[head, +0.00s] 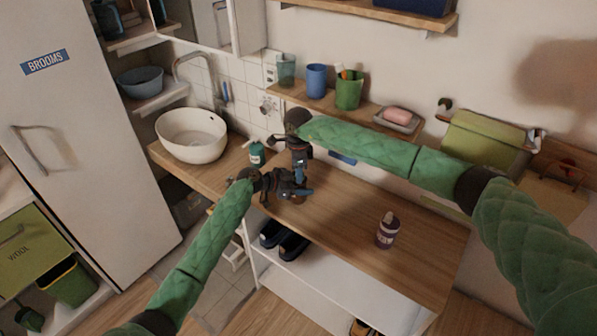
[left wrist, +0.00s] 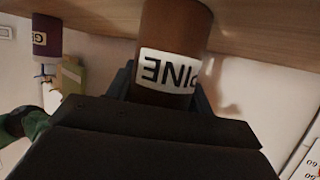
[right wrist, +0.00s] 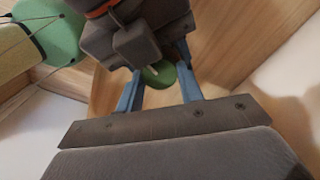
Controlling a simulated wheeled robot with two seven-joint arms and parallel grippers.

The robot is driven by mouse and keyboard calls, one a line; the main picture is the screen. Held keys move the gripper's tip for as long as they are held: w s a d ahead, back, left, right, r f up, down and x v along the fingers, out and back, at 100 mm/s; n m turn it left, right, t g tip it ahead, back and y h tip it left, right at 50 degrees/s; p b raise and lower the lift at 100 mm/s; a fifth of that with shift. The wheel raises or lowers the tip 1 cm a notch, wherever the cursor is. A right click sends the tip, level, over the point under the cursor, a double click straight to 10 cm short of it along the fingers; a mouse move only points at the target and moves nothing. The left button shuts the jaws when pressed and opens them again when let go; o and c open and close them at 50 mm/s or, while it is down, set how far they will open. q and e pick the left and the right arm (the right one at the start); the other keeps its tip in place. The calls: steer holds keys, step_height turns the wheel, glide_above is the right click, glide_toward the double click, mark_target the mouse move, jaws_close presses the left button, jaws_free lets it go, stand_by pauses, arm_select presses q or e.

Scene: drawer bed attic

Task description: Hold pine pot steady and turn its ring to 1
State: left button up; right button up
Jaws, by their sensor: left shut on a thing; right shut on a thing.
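The pine pot (left wrist: 175,28) is a brown cylinder with a white label reading PINE, upside down in the left wrist view. My left gripper (left wrist: 163,98) is shut around its side. In the head view, the pot (head: 298,199) is mostly hidden by my left gripper (head: 290,187), over the wooden counter. My right gripper (head: 300,174) points down from above it. In the right wrist view, a round green top with a white mark, seemingly the ring (right wrist: 158,75), sits between the blue fingers of my right gripper (right wrist: 159,86). No ring number is readable.
A purple bottle (head: 387,230) stands on the counter (head: 340,225) to the right. A teal bottle (head: 257,153) stands close behind my left gripper, near the white basin (head: 192,136). A shelf behind carries a green cup (head: 348,92) and a blue cup (head: 316,80).

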steer(key=shift+m, duration=0.6)
steer(key=o, duration=1)
step_height(320, 180, up, 12)
